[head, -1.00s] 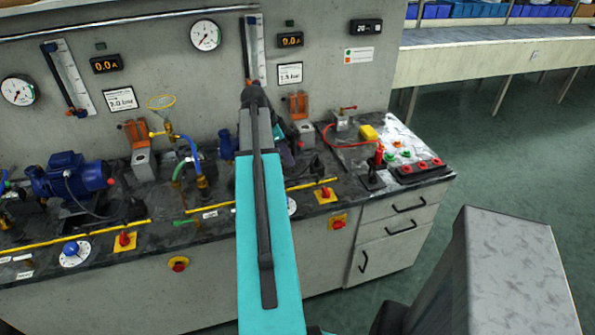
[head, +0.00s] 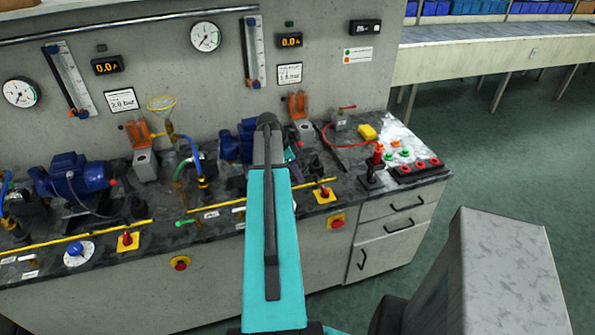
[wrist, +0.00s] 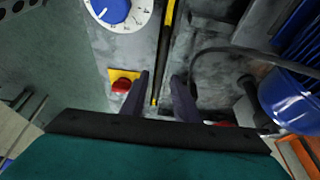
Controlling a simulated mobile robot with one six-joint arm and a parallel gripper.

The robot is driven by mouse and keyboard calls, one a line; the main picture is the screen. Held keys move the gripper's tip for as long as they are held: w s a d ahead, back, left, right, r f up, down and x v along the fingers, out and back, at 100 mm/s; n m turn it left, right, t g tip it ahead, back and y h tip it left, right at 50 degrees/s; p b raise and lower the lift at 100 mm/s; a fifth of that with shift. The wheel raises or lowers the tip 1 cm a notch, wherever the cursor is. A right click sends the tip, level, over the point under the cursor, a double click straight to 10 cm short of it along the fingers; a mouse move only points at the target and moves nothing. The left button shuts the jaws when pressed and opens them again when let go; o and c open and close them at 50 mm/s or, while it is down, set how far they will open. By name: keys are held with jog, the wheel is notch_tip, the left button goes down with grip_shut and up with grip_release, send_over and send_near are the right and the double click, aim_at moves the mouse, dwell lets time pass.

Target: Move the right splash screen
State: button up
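I take the splash screens to be the low pieces with long yellow edges along the bench front; their panes cannot be made out. The right one (head: 312,184) runs partly behind my arm. The left one (head: 75,235) lies along the left half of the bench.
A red knob on a yellow plate (wrist: 122,83) sits close beside one finger. A blue-knobbed dial (wrist: 113,10) and a blue pump motor (wrist: 294,100) are nearby. Orange pieces on grey blocks (head: 145,162) stand behind. A red-buttoned box (head: 418,170) is at the bench's right end.

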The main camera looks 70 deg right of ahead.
jog(key=shift+f, duration=0.2)
grip_shut()
jog(key=shift+d+r, duration=0.1)
jog(key=shift+d, duration=0.15)
jog(key=shift+a+r, duration=0.1)
jog(key=shift+r, duration=0.4)
notch_tip(320, 180, up, 25)
jog(key=p, duration=0.4)
jog(key=shift+r+p, duration=0.2)
jog(key=shift+p, duration=0.15)
